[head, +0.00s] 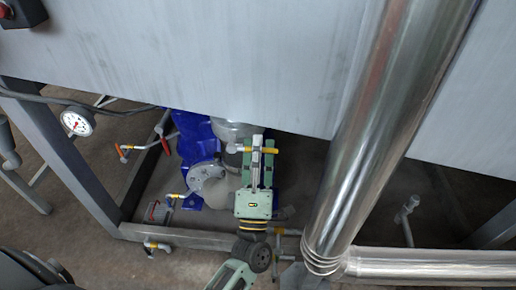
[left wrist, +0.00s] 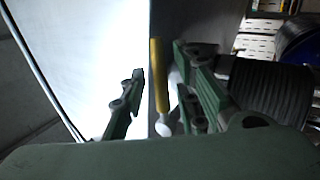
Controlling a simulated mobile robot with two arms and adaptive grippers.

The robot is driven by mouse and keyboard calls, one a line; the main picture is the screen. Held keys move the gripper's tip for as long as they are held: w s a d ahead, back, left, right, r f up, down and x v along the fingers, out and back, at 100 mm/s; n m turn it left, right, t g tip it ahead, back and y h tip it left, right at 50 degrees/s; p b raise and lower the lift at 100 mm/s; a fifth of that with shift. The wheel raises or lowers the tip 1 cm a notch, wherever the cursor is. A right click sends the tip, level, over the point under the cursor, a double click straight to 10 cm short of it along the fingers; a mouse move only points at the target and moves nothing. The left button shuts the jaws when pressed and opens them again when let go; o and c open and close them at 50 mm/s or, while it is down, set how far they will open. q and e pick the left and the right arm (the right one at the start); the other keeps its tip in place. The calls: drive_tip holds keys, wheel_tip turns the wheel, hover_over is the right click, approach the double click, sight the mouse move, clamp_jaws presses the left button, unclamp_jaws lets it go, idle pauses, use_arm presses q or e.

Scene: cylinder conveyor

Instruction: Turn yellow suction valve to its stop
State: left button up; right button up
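My left gripper (head: 258,146) reaches up from the bottom in the head view, its fingers at a yellow valve handle (head: 271,150). The handle lies crosswise in that view and shows on both sides of the fingers. In the left wrist view, the same yellow handle (left wrist: 158,75) stands upright, with a pale rounded end below. It lies between the parted fingers of the left gripper (left wrist: 160,88). The fingers are open, with a gap at the left finger; contact on the right side is unclear. My right gripper is not in view.
A blue pump housing (head: 195,137) with a round metal flange stands left of the gripper. A shiny steel pipe (head: 365,130) rises on the right. A grey tank panel (head: 200,55) overhangs the space. Other yellow levers (head: 179,196) and a dial gauge (head: 77,121) are on the left.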

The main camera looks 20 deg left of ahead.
use_arm(q)
drive_tip(key=v, duration=1.2)
idle(0.5)
